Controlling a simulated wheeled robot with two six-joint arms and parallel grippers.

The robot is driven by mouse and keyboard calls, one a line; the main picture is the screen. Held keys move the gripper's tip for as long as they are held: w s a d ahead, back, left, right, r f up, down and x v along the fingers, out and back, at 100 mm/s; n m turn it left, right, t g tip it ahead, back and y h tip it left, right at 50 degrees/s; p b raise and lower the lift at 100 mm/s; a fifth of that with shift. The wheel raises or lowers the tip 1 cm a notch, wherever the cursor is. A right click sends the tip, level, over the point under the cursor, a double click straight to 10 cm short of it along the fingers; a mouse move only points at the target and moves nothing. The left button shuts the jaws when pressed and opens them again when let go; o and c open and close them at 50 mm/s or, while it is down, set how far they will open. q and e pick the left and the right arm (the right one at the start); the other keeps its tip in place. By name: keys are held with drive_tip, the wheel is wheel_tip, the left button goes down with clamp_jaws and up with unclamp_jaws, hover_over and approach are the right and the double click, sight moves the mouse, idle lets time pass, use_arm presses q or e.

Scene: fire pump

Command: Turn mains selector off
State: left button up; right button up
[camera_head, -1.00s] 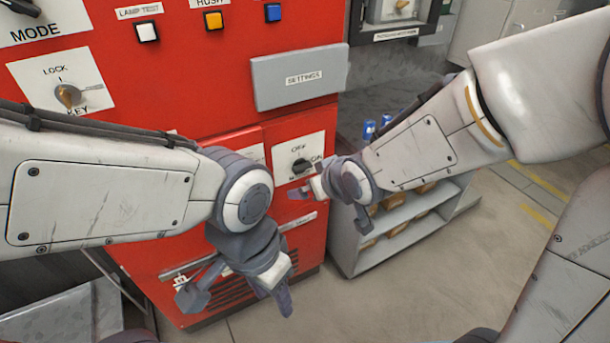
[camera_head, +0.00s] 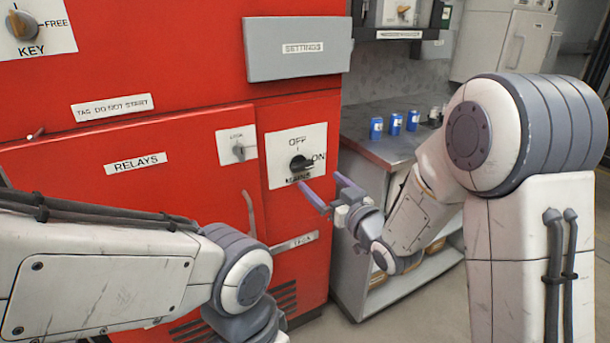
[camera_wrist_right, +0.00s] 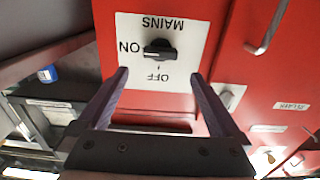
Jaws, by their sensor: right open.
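The mains selector (camera_head: 300,163) is a black knob on a white plate marked OFF, ON and MAINS, on the red cabinet front. Its pointer is toward ON. In the right wrist view the selector (camera_wrist_right: 159,49) appears upside down, ahead of and between the fingers, clear of both. My right gripper (camera_head: 328,195) is open and empty, just below and right of the plate, fingers toward the cabinet. It also shows in the right wrist view (camera_wrist_right: 160,82). My left arm comes in at lower left; its gripper fingers are below the picture edge.
A grey SETTINGS box (camera_head: 299,48) juts out above the selector. A door handle (camera_head: 250,214) and a small lock plate (camera_head: 237,146) are to its left. A shelf unit with blue cans (camera_head: 395,124) on top stands close at right.

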sight(303, 169)
drive_tip(key=x, duration=0.9)
drive_tip(key=shift+b, duration=0.4)
drive_tip(key=c, duration=1.2)
drive_tip(key=shift+a+f+n+b, duration=0.15)
drive_tip(key=shift+n+b, duration=1.55)
drive_tip(key=shift+n, duration=0.2)
drive_tip(key=shift+c, duration=0.2)
drive_tip(key=n+b, duration=0.3)
drive_tip(key=shift+n, duration=0.3)
drive_tip(key=n+b, duration=0.6)
drive_tip(key=shift+s+a+f, duration=0.1)
drive_tip(key=shift+f, duration=0.1)
drive_tip(key=shift+r+n+b, duration=0.1)
drive_tip(key=shift+n+b, duration=1.9)
drive_tip(key=shift+n, duration=0.2)
